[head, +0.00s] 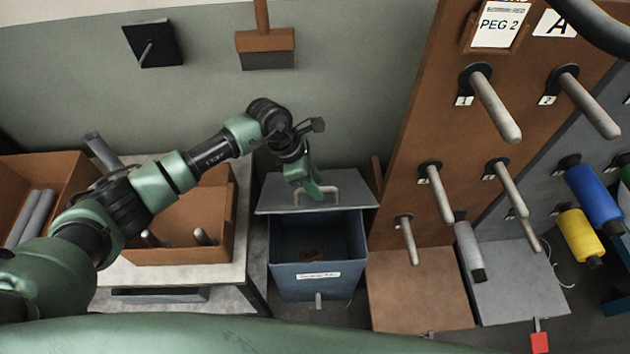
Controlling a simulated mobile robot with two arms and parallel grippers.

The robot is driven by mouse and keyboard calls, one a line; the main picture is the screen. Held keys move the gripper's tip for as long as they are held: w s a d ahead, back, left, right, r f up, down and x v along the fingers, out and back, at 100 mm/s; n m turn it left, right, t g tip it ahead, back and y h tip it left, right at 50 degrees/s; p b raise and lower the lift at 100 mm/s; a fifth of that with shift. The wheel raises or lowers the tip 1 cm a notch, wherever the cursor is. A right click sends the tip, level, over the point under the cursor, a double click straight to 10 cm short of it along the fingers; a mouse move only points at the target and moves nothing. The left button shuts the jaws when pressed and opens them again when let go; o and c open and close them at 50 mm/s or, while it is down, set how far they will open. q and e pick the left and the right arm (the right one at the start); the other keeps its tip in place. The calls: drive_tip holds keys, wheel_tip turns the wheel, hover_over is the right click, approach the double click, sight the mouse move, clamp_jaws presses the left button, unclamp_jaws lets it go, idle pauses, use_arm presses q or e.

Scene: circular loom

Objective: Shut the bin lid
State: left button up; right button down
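The blue-grey bin (312,285) stands on the floor at the centre, with a white label on its front. Its grey lid (345,203) is open, raised behind the opening, and the bin's inside shows with a small brown thing at the bottom. A pale bar handle (330,190) is on the lid. My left gripper (309,190) points down at the lid, at the left end of the handle. Whether its green fingers are apart or closed on the handle, and whether they touch it, is unclear. My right gripper is out of view.
A table with brown wooden boxes (228,250) stands left of the bin. A brown peg board (440,120) with several pegs and thread spools rises on the right. A brush (265,50) hangs on the wall behind. A pedal-like tab (319,300) sits at the bin's front.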

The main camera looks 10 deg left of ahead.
use_arm(q)
clamp_jaws()
idle(1.4)
